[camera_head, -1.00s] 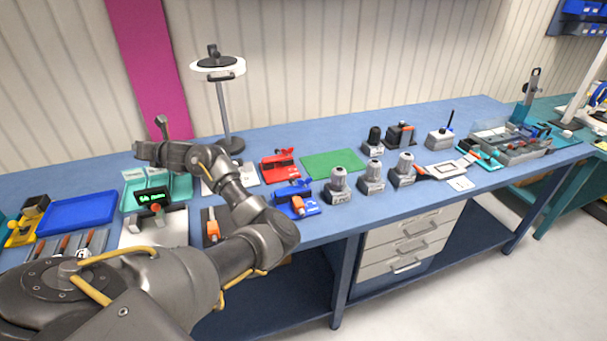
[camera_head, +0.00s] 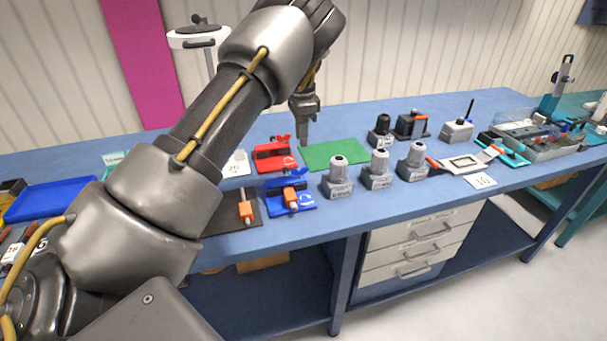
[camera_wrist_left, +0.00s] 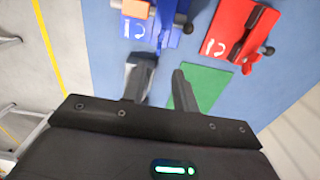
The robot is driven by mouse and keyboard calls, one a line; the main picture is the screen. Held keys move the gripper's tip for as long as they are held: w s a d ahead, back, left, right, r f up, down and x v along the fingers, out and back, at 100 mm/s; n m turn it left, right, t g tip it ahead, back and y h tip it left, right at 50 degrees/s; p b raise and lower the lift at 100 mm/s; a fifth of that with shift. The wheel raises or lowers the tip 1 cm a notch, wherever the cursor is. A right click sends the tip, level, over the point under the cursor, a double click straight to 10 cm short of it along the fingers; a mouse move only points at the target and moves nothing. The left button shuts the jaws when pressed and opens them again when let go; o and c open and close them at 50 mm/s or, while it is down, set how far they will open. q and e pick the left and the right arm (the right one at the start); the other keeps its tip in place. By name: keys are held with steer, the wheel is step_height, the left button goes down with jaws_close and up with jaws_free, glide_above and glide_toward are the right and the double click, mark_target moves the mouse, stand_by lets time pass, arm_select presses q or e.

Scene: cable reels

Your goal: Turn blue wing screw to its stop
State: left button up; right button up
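The blue fixture (camera_head: 280,205) sits on the bench, with an orange part on its front and the small blue wing screw (camera_head: 302,172) at its back right. In the left wrist view the blue fixture (camera_wrist_left: 135,30) is at the top, partly cut off, and its wing screw is hard to make out. My left gripper (camera_head: 304,138) points down behind the blue fixture, between the red fixture and the green mat, apart from the screw. In the wrist view its two fingers (camera_wrist_left: 160,85) stand apart with nothing between them. My right gripper is not in view.
The red fixture (camera_head: 272,160) stands behind the blue one, and the green mat (camera_head: 340,153) lies to its right. Several grey knobbed posts (camera_head: 337,185) stand right of the blue fixture. A lamp (camera_head: 198,38) stands at the back left, partly hidden by my arm.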

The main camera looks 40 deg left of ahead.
mark_target(299, 172)
arm_select(q)
steer(key=f, duration=0.3)
steer(key=f+p, duration=0.1)
steer(key=f, duration=0.3)
steer(key=f+p, duration=0.1)
steer(key=f, duration=0.2)
steer(key=shift+s+a+f, duration=0.2)
steer(key=shift+s+f, duration=0.05)
steer(key=shift+s, duration=0.15)
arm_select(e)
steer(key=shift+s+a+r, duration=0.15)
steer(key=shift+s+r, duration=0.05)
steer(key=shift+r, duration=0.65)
arm_select(q)
jaws_close()
